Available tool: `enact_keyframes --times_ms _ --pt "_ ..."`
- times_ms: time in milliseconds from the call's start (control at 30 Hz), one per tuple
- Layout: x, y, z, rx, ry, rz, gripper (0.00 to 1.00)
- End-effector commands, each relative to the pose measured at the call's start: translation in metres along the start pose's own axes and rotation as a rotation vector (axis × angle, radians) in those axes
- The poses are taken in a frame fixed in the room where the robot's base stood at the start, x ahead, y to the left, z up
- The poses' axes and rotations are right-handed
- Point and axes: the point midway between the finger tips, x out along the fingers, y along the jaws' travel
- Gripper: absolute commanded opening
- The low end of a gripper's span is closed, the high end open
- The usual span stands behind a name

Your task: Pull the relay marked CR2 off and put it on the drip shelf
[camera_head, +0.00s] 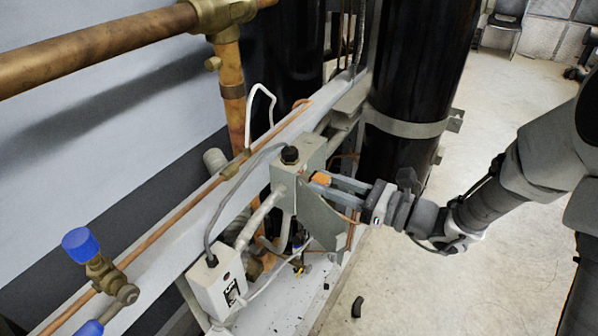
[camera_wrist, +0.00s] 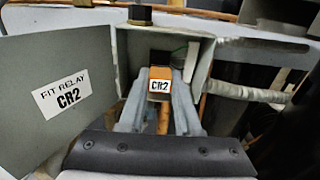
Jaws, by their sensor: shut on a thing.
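The relay marked CR2 is a small orange block with a white CR2 label (camera_wrist: 159,87); in the head view its orange body (camera_head: 321,179) shows at the mouth of the grey box. My gripper (camera_wrist: 160,100) is shut on the relay, one finger on each side. In the head view my gripper (camera_head: 335,184) reaches in from the right. The grey box (camera_wrist: 205,62) is open, its door (camera_wrist: 45,85) swung to the left with a "FIT RELAY CR2" label. The relay is in front of the dark box interior; whether it still touches its socket is hidden. The drip shelf may be the pale ledge (camera_head: 290,298) below.
A grey box (camera_head: 215,284) with a cable and a blue-capped valve (camera_head: 82,243) are at lower left. Black cylinders (camera_head: 415,60) stand behind the gripper. Copper pipes and loose wires run close around the box. The floor at right is mostly clear.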

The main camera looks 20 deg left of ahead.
Motion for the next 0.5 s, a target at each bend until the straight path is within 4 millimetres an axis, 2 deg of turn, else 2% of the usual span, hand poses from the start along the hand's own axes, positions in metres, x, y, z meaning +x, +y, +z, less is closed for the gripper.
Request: enact_keyframes --times_ms 500 --pt "-0.015 0.001 0.0 0.0 -0.001 0.0 0.0"
